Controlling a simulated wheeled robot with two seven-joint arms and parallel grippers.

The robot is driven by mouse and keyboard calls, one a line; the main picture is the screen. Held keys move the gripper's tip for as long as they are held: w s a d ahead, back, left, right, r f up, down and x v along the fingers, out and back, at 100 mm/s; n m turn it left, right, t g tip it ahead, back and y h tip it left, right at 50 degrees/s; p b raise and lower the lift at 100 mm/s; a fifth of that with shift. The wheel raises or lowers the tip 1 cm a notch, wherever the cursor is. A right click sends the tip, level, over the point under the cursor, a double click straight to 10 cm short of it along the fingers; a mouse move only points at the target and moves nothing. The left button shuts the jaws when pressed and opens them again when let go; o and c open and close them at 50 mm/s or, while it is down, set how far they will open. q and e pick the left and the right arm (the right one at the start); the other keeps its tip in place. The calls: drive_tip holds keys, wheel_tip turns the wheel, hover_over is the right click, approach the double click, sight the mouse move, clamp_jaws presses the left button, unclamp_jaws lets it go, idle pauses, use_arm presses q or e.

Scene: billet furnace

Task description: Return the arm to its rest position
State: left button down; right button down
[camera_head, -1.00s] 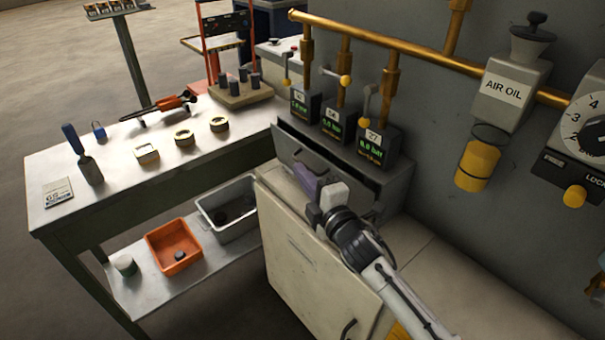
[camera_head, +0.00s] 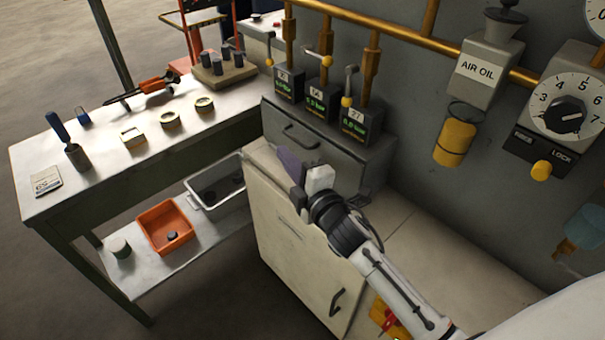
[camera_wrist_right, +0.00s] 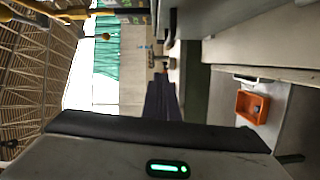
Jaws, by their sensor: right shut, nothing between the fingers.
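My right arm (camera_head: 385,285) comes in from the lower right in the head view. Its gripper (camera_head: 288,164) is shut and empty, above the pale cabinet (camera_head: 300,240) and in front of the grey drawer unit (camera_head: 330,155). The drawer front with its handle (camera_head: 300,138) looks flush with the unit. The gripper appears close to this front; I cannot tell whether it touches. The right wrist view shows dark gripper fingers (camera_wrist_right: 160,103) with nothing between them. My left gripper is not in view.
Three gauge blocks with valve levers (camera_head: 322,103) stand on the drawer unit. The AIR OIL unit (camera_head: 478,75) and a dial (camera_head: 566,112) are on the wall. A workbench (camera_head: 105,172) stands left, with an orange bin (camera_head: 166,228) on its lower shelf.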

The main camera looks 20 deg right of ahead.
drive_tip(key=s, duration=0.8)
drive_tip(key=s+a+f+m+g, duration=0.1)
drive_tip(key=s+f+m+g, duration=0.8)
drive_tip(key=s+f+m, duration=0.6)
drive_tip(key=s+f, duration=0.8)
drive_tip(key=f, duration=0.2)
drive_tip(key=shift+a+m+y, duration=0.3)
drive_tip(key=shift+d, duration=0.1)
